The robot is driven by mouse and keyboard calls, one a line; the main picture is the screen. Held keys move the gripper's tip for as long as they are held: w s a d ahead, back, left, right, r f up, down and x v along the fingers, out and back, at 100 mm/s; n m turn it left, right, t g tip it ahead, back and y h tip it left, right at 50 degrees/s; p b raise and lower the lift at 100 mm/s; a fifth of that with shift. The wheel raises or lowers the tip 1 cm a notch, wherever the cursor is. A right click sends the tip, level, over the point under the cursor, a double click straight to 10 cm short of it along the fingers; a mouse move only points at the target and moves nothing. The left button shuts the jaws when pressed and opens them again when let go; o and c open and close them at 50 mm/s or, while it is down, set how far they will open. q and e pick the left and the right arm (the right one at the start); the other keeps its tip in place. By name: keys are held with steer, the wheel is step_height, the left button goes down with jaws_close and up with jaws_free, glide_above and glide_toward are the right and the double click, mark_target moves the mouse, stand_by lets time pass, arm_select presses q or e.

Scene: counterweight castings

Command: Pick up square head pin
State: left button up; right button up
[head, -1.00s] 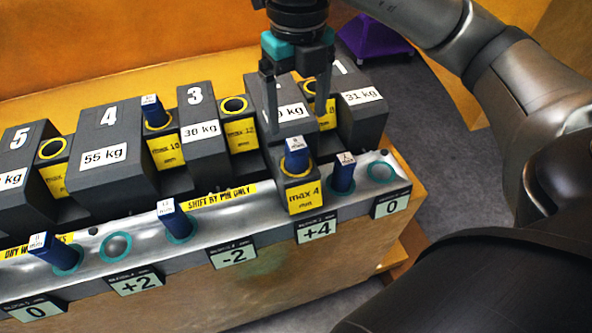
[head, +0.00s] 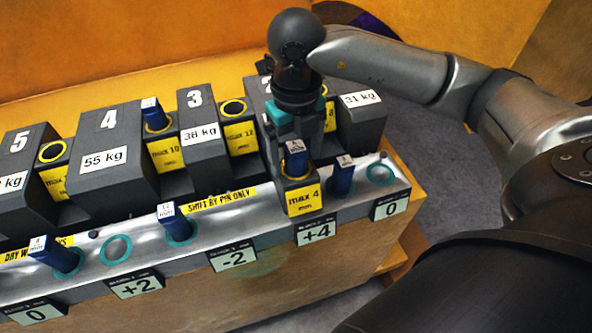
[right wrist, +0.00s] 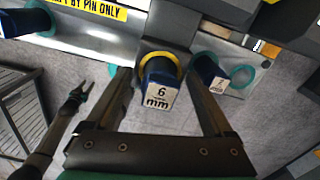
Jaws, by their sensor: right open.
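A blue pin with a square white head marked 6 mm (right wrist: 160,96) stands upright in a yellow-ringed hole in the right wrist view. It also shows in the head view (head: 296,160), above the yellow "max 4 mm" label. My right gripper (right wrist: 161,72) is open, with one finger on each side of this pin; neither finger visibly grips it. In the head view my right gripper (head: 297,147) is low over the pin, its fingers partly hidden. A dark jaw that appears to be my left gripper (right wrist: 80,93) shows at the left of the right wrist view.
Another blue pin (head: 343,176) stands close to the right, in the metal rail (head: 270,213). More blue pins (head: 176,222) stand to the left. Numbered dark castings (head: 108,150) line the back. An empty teal-ringed hole (head: 380,174) is at the rail's right end.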

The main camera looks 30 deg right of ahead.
jaws_close()
stand_by(0.6)
steer(key=shift+r, duration=0.1)
